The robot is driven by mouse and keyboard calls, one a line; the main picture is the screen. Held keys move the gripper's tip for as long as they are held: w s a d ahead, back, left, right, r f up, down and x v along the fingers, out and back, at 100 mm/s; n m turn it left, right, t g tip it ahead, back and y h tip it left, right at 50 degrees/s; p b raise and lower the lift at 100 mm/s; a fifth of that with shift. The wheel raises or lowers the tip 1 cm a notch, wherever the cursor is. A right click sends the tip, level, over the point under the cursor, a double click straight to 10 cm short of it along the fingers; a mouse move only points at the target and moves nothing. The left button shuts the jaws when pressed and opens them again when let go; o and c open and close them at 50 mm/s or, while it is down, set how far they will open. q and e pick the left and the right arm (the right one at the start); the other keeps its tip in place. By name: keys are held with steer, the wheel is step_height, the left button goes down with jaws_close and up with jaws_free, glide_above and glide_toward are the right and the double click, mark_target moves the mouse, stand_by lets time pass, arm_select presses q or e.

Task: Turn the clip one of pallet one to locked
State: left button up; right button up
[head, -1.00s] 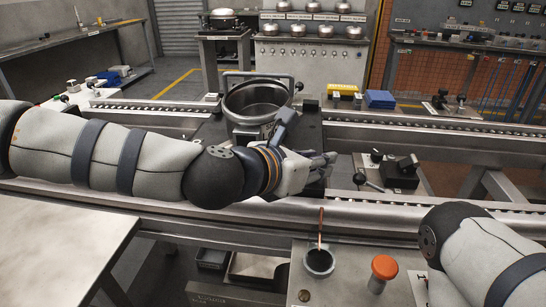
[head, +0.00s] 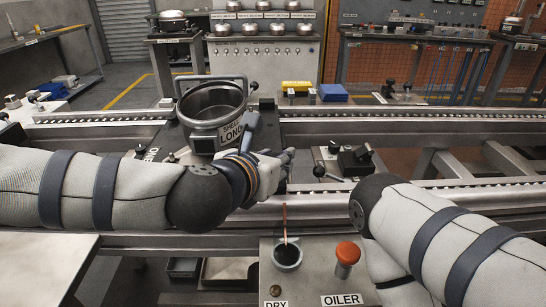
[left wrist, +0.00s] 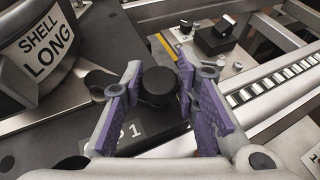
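In the left wrist view a round black knob (left wrist: 158,87), apparently the clip, stands on the dark pallet plate (left wrist: 98,72) near a label reading 1. My left gripper (left wrist: 160,92) is open, with a purple-padded finger on each side of the knob. I cannot tell whether either pad touches it. In the head view my left gripper (head: 280,163) is at the pallet's near right side and hides the knob. The steel shell (head: 213,105), labelled SHELL LONG, stands on the pallet to the gripper's left. My right gripper is out of view.
Roller rails (head: 400,130) run across behind and in front of the pallet. A black block with levers (head: 355,160) stands right of my left gripper. On the near panel are a cup with a brush (head: 287,255) and an orange-red knob (head: 347,253) labelled OILER.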

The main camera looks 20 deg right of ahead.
arm_select(q)
steer(key=shift+o, duration=0.8)
steer(key=v, duration=1.2)
steer(key=shift+s+f, duration=0.1)
